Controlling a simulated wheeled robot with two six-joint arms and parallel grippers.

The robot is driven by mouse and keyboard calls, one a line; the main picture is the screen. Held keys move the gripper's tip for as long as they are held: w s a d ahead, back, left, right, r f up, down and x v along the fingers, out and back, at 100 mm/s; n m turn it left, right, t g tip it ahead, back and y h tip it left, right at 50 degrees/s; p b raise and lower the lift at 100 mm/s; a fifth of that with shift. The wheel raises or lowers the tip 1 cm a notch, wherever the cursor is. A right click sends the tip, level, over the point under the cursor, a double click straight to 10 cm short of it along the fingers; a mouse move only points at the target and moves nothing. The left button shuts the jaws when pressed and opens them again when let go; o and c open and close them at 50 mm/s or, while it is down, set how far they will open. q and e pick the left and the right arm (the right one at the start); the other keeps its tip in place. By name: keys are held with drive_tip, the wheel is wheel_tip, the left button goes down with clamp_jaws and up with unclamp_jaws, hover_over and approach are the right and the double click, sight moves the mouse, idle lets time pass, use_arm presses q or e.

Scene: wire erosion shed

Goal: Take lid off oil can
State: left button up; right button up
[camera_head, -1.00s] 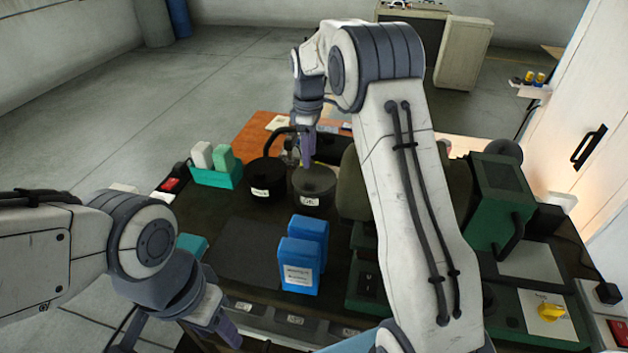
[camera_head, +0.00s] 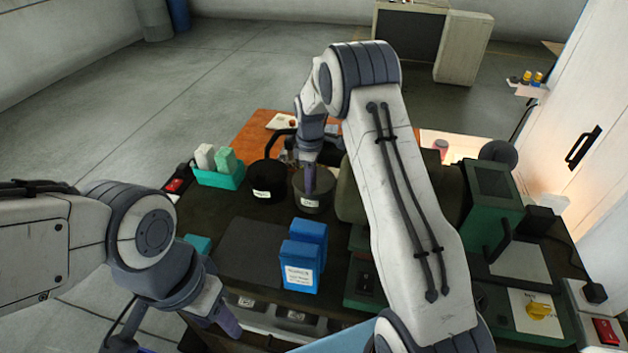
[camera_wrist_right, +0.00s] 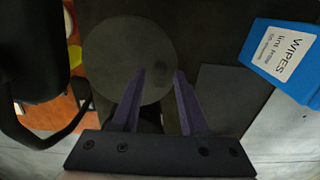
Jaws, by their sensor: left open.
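A grey round can (camera_head: 313,203) with a white label stands on the dark bench, beside a black can (camera_head: 267,184) with a white label. The labels are too small to read, so I cannot tell which is the oil can. My right gripper (camera_head: 309,184) points down at the grey can's top. In the right wrist view its purple fingers (camera_wrist_right: 160,73) are apart, over the edge of a round grey lid (camera_wrist_right: 115,55). A small dark spot shows near the tips; contact is unclear. My left gripper (camera_head: 226,322) is open over the bench's front left, away from the cans.
Blue wipes boxes (camera_head: 303,265) stand in front of the cans and a teal tray (camera_head: 219,179) of blocks stands left. Green machines (camera_head: 494,200) fill the right side.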

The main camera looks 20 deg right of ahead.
drive_tip(key=c, duration=0.5)
clamp_jaws()
drive_tip(key=shift+r, duration=0.15)
